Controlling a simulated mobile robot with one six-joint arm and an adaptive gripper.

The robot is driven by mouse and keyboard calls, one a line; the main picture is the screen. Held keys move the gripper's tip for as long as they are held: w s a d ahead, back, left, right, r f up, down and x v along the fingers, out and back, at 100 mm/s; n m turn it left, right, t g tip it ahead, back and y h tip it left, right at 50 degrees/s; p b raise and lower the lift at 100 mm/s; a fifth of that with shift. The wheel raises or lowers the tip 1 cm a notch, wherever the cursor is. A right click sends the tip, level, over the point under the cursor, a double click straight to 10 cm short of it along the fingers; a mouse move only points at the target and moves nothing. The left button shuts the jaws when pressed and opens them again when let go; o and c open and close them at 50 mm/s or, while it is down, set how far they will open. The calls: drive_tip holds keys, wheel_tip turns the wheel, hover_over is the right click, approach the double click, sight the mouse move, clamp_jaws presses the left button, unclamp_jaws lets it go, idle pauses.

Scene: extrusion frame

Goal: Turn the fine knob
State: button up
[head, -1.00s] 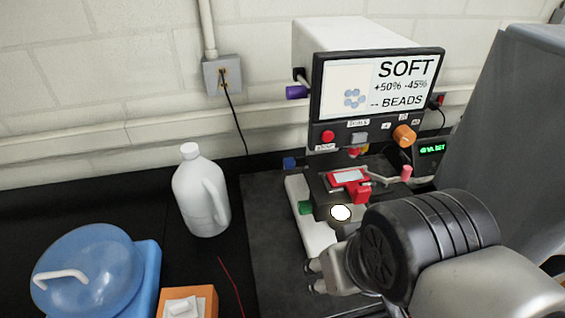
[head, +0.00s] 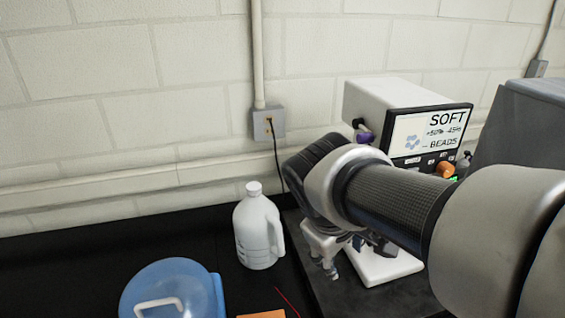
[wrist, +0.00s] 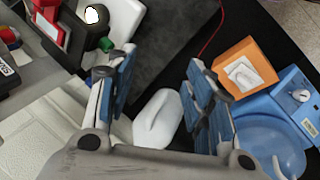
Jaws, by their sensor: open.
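The machine with the screen (head: 390,105) stands at the right in the head view, partly behind my arm. On it a purple knob (head: 365,138) and an orange knob (head: 446,169) show; I cannot tell which knob is the fine one. A green knob (wrist: 105,44) shows in the wrist view on the machine's lower part, beside the left finger's tip and apart from it. My gripper (wrist: 158,75) is open and empty. In the head view my gripper (head: 335,258) hangs in front of the machine's white base (head: 385,268), with the lower knobs hidden.
A white jug (head: 258,232) stands left of my gripper. A blue container (head: 170,290) and an orange box (wrist: 245,68) are at the front. A grey cabinet (head: 510,115) stands at the right. The black bench left of the jug is clear.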

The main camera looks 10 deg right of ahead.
drive_tip(key=w+d+f+n+h+p, duration=0.15)
drive_tip(key=w+n, duration=0.25)
drive_tip(key=w, duration=0.5)
drive_tip(key=w+a+f+n+t+h+p, duration=0.1)
drive_tip(key=w+n+h+p, duration=0.15)
drive_tip(key=w, duration=0.65)
drive_tip(key=w+d+f+n+h+p, duration=0.1)
drive_tip(key=w+f+n+h+p, duration=0.15)
drive_tip(key=w+n, duration=0.4)
drive_tip(key=shift+m+y, duration=0.45)
drive_tip(key=shift+m, duration=0.45)
drive_tip(key=x, duration=0.5)
drive_tip(key=w+x, duration=0.1)
drive_tip(key=x, duration=0.5)
drive_tip(key=w+r+x, duration=0.1)
drive_tip(key=x, duration=0.5)
drive_tip(key=shift+d+f, duration=0.1)
drive_tip(key=shift+f, duration=0.05)
drive_tip(key=c, duration=1.1)
